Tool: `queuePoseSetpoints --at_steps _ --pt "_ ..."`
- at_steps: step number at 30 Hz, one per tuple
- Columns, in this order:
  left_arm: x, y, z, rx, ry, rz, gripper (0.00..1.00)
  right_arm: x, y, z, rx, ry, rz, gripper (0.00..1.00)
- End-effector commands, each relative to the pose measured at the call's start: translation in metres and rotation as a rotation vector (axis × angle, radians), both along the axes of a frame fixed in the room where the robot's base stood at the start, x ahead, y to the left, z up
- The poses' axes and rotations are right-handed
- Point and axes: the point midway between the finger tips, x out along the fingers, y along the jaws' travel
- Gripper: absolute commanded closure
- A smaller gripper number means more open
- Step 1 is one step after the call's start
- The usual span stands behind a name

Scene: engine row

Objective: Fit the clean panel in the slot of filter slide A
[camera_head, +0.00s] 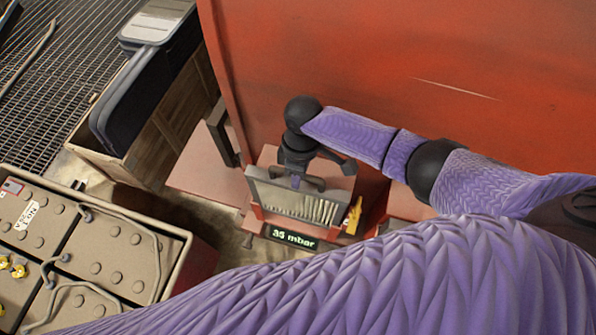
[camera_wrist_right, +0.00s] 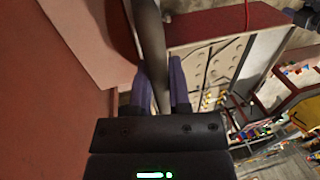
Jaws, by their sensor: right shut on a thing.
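A grey-framed filter panel (camera_head: 302,207) with pale pleats stands upright at the red housing above a "35 mbar" display (camera_head: 293,237). I take it for the clean panel in filter slide A, though no label shows. My right gripper (camera_head: 297,178) is above the panel, shut on its dark handle. In the right wrist view my right gripper (camera_wrist_right: 160,88) has its fingers on either side of a dark bar (camera_wrist_right: 152,45), the handle. The panel's lower edge meets the housing; I cannot tell how deep it sits. My left gripper is not in view.
A yellow lever (camera_head: 353,215) stands right of the panel. A big red wall (camera_head: 420,60) rises behind. At left are a wooden crate (camera_head: 175,118) holding dark cases, and a tray of batteries (camera_head: 105,245) with cables. My purple arm crosses the foreground.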

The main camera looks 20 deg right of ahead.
Motion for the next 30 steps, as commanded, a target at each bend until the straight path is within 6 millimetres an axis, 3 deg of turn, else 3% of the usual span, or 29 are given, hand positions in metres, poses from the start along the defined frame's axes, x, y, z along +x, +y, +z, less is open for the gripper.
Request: queuePoseSetpoints --at_steps 30 --pt "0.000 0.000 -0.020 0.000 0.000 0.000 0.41 0.000 0.000 -0.025 0.001 -0.001 0.001 1.00"
